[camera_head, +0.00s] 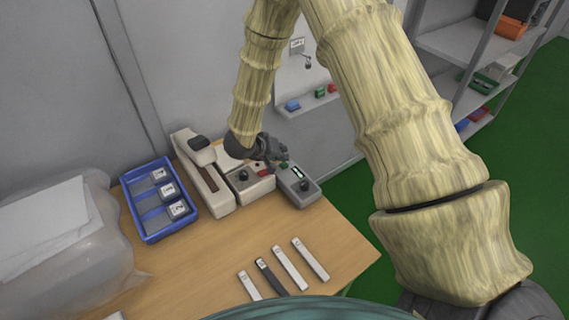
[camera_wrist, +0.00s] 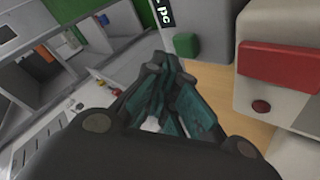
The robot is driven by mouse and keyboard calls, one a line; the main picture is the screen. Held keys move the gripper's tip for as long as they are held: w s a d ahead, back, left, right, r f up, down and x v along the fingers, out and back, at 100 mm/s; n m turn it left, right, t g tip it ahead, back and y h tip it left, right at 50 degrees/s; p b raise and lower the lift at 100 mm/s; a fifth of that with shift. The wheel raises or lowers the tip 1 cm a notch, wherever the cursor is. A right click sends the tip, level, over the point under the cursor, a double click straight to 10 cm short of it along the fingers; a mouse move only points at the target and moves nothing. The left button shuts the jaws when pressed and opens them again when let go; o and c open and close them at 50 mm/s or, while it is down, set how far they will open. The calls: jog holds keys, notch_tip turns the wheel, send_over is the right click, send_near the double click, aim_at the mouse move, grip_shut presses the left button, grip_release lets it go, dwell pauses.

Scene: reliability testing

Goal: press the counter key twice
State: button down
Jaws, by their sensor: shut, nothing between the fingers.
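The counter (camera_head: 304,194) is a small grey box with a display and a dark knob on the right of the workbench. Its green key (camera_head: 284,165) is on the far end, beside the display. In the wrist view the green key (camera_wrist: 186,44) is just beyond my fingertips, slightly right, with the lit display (camera_wrist: 162,12) above it. My gripper (camera_head: 281,156) is shut and empty, close above the counter's far end. In the wrist view my gripper (camera_wrist: 157,66) has its fingers together; I cannot tell whether they touch the counter.
A beige unit with a red key (camera_wrist: 286,66) stands left of the counter. A long beige device (camera_head: 205,182) and a blue tray (camera_head: 138,223) of labelled blocks are further left. Several bars (camera_head: 288,268) lie at the front of the workbench (camera_head: 225,248). A shelf rack (camera_head: 455,42) stands right.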

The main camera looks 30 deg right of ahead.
aim_at(282, 163)
jog(key=shift+r+p, duration=2.55)
